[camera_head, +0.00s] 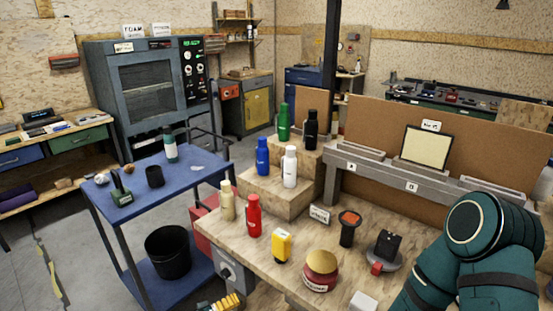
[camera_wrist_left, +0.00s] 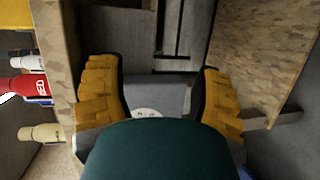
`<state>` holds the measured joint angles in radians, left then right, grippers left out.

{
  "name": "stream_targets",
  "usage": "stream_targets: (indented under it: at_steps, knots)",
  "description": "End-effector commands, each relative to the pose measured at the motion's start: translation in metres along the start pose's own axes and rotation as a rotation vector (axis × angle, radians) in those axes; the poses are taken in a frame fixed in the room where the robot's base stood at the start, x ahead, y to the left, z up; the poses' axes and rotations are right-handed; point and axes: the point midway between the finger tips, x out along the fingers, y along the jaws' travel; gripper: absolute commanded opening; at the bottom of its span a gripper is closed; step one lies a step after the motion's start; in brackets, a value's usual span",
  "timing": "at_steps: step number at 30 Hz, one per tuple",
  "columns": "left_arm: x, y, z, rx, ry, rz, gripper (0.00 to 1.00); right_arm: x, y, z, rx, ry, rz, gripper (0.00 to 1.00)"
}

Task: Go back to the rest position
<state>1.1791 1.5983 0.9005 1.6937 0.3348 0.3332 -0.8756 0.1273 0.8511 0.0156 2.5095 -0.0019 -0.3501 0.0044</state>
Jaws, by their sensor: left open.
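My left gripper (camera_head: 224,303) shows only as yellow-orange finger parts at the bottom edge of the head view, low beside the front of the wooden workbench (camera_head: 270,278). In the left wrist view both ribbed fingers of this gripper (camera_wrist_left: 158,80) stand wide apart with nothing held between them. A dark teal rounded part of my own arm covers the bottom middle of that view. My right arm (camera_head: 478,255) is in the head view at the lower right, over the bench's right end; its gripper is not visible.
Bottles stand on the bench and its stepped blocks, including a red bottle (camera_head: 254,218) and a cream bottle (camera_head: 227,202) near the left edge. A yellow container (camera_head: 281,246) and a gold-lidded jar (camera_head: 321,272) are nearer. A blue cart (camera_head: 185,190) stands left; grey floor lies beyond.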

Motion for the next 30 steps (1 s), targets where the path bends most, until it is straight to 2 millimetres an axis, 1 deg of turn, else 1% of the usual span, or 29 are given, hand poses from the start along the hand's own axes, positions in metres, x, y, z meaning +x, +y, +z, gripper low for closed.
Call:
stream_targets:
  at_steps: [1,2,3,5,6,8,9,11,12,16,18,21,24,27,30]
  knots:
    - [0.018,0.004,0.034,0.018,-0.097,-0.068,0.66,0.0,0.0,0.0,0.0,0.0,0.0,0.47]
    - [0.025,0.003,0.053,0.023,-0.145,-0.113,0.66,0.0,0.0,0.0,0.0,0.0,0.0,0.47]
    - [0.031,0.001,0.076,0.032,-0.201,-0.174,0.66,0.0,0.0,0.0,0.0,0.0,0.0,0.47]
    - [0.034,-0.003,0.108,0.048,-0.275,-0.265,0.66,0.0,0.0,0.0,0.0,0.0,0.0,0.47]
    - [0.033,-0.006,0.127,0.061,-0.316,-0.328,0.66,0.0,0.0,0.0,0.0,0.0,0.0,0.47]
    - [0.027,-0.011,0.152,0.085,-0.367,-0.419,0.66,0.0,0.0,0.0,0.0,0.0,0.0,0.47]
    - [0.021,-0.013,0.166,0.104,-0.393,-0.478,0.66,0.0,0.0,0.0,0.0,0.0,0.0,0.47]
    - [0.009,-0.016,0.183,0.134,-0.42,-0.565,0.66,0.0,0.0,0.0,0.0,0.0,0.0,0.47]
    - [-0.001,-0.018,0.192,0.155,-0.431,-0.621,0.66,0.0,0.0,0.0,0.0,0.0,0.0,0.47]
    - [-0.034,-0.015,0.208,0.23,-0.428,-0.782,0.66,0.0,0.0,0.0,0.0,0.0,0.0,0.47]
    - [-0.052,-0.01,0.211,0.266,-0.407,-0.85,0.66,0.0,0.0,0.0,0.0,0.0,0.0,0.47]
    - [-0.073,0.0,0.212,0.309,-0.365,-0.917,0.66,0.0,0.0,0.0,0.0,0.0,0.0,0.47]
    - [-0.087,0.009,0.211,0.333,-0.327,-0.954,0.66,0.0,0.0,0.0,0.0,0.0,0.0,0.47]
    - [-0.094,0.015,0.211,0.348,-0.303,-0.97,0.66,0.0,0.0,0.0,0.0,0.0,0.0,0.47]
    - [-0.097,0.017,0.211,0.349,-0.293,-0.977,0.66,0.0,0.0,0.0,0.0,0.0,0.0,0.47]
